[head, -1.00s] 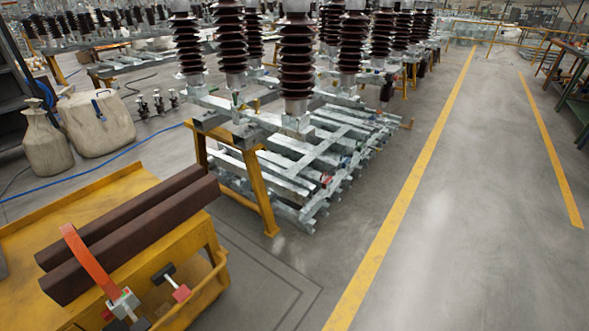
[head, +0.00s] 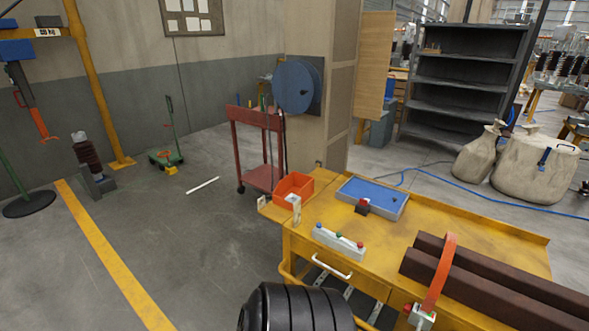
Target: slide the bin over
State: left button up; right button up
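A small open orange bin (head: 293,187) sits at the far left corner of the yellow workbench (head: 400,235), close to the bench's left edge. Its open top faces up, and I cannot make out anything in it. A light-coloured upright bracket (head: 297,210) stands just in front of it, and a blue-topped tray (head: 372,196) lies to its right. Neither of my grippers shows in the head view, so nothing is seen touching the bin.
A control box with coloured buttons (head: 339,241) lies near the bench's front edge. A black ribbed object (head: 295,309) fills the bottom centre. A red cart (head: 257,150) stands behind the bench.

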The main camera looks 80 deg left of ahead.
aim_at(301, 185)
jog(key=u, duration=2.7)
jog(key=z, duration=0.75)
jog(key=i+j+z, duration=0.3)
jog(key=j+z, duration=0.35)
jog(key=j, duration=0.2)
jog(key=i+j+z, duration=0.1)
jog(key=j+z, duration=0.2)
jog(key=j, duration=0.2)
jog(key=j+z, duration=0.3)
jog(key=j, duration=0.15)
